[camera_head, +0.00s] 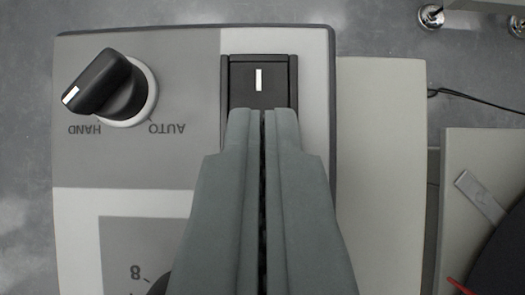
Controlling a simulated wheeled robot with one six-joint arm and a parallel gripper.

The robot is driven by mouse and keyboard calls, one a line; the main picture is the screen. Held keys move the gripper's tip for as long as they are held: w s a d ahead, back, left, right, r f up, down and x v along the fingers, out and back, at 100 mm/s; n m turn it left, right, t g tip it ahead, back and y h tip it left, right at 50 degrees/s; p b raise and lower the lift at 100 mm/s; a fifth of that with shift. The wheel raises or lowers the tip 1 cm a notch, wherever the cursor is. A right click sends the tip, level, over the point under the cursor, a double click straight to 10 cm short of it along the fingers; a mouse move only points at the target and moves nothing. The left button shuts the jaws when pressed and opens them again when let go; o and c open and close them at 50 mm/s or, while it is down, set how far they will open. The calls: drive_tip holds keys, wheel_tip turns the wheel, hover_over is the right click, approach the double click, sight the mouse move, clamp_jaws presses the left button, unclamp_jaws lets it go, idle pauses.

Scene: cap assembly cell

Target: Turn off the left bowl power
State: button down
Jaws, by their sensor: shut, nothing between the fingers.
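The control box (202,40) fills the left and middle of the view, its lettering upside down. A black rocker switch (259,76) with a white line mark sits near its top right. My gripper (264,112) is shut and empty, with its two grey-green fingers pressed together. The fingertips overlap the near part of the switch in the picture; I cannot tell whether they touch it. The fingers hide the lower part of the switch and of the panel behind them.
A black selector knob (105,84) marked HAND and AUTO is left of the switch, its white mark toward HAND. A partly hidden dial with an 8 is at the bottom left. A beige plate (381,170) lies to the right, with a dark round part (503,255) beyond.

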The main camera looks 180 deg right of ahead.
drive_tip(key=shift+f, duration=0.1)
drive_tip(key=shift+s+f, duration=0.15)
drive_tip(key=shift+f, duration=0.15)
drive_tip(key=shift+r, duration=0.15)
drive_tip(key=shift+r, duration=0.7)
drive_tip(key=shift+r, duration=0.5)
drive_tip(key=r, duration=0.2)
drive_tip(key=s+r, duration=0.1)
drive_tip(key=shift+r, duration=0.35)
drive_tip(key=s+r, duration=0.5)
drive_tip(key=s, duration=0.2)
drive_tip(key=shift+s+r, duration=0.15)
drive_tip(key=shift+r, duration=0.05)
